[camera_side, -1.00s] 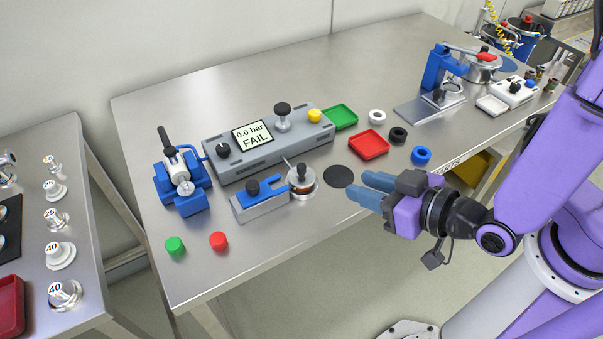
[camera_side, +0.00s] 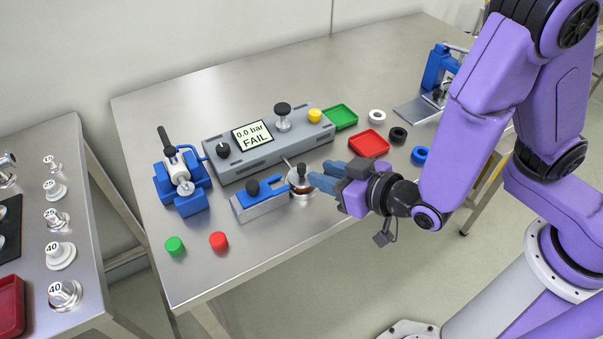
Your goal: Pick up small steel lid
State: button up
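A small round steel vessel (camera_side: 300,192) sits near the front edge of the bench, right of a blue toggle clamp. What looks like the small steel lid (camera_side: 300,179), with a dark knob, is on top of it; its right side is close to my fingers and too small to make out fully. My gripper (camera_side: 318,171) points left, its blue fingers just right of the lid. The fingers look apart, with nothing seen between them.
The blue clamp (camera_side: 262,194) and grey gauge block (camera_side: 226,161) reading FAIL stand left and behind. Red (camera_side: 368,143) and green (camera_side: 341,116) trays and several rings lie behind my gripper. The front bench area holds green (camera_side: 175,246) and red (camera_side: 219,241) caps.

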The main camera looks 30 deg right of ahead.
aim_at(304, 167)
jog(key=shift+d+f+x, duration=0.1)
jog(key=shift+x, duration=1.85)
jog(key=shift+d+f+x, duration=0.1)
jog(key=shift+x, duration=1.9)
grip_shut()
